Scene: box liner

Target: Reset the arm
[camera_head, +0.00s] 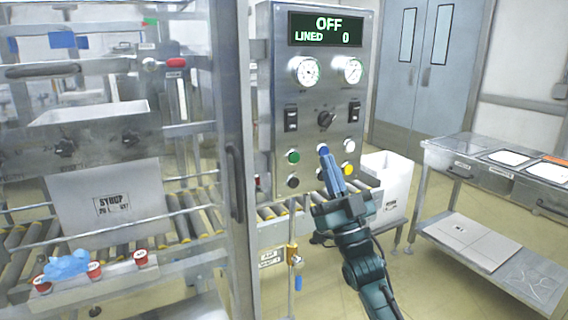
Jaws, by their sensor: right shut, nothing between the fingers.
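My right arm comes up from the bottom, and its gripper (331,165) is shut and empty in front of the control panel (268,110). Its fingertips overlap the blue button (323,149) in the picture; I cannot tell whether they touch it. The panel's display (327,30) reads OFF, LINED 0. A green button (293,157), a white button (349,145) and a yellow button (348,169) show around the fingers. A black knob (326,120) sits above. My left gripper is not in view.
A metal machine frame (228,130) with a handle stands left of the panel. Behind it a large white box (105,205) sits on a roller conveyor. A white box (390,180) stands behind my gripper. A steel table (480,160) is at right, with open floor before it.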

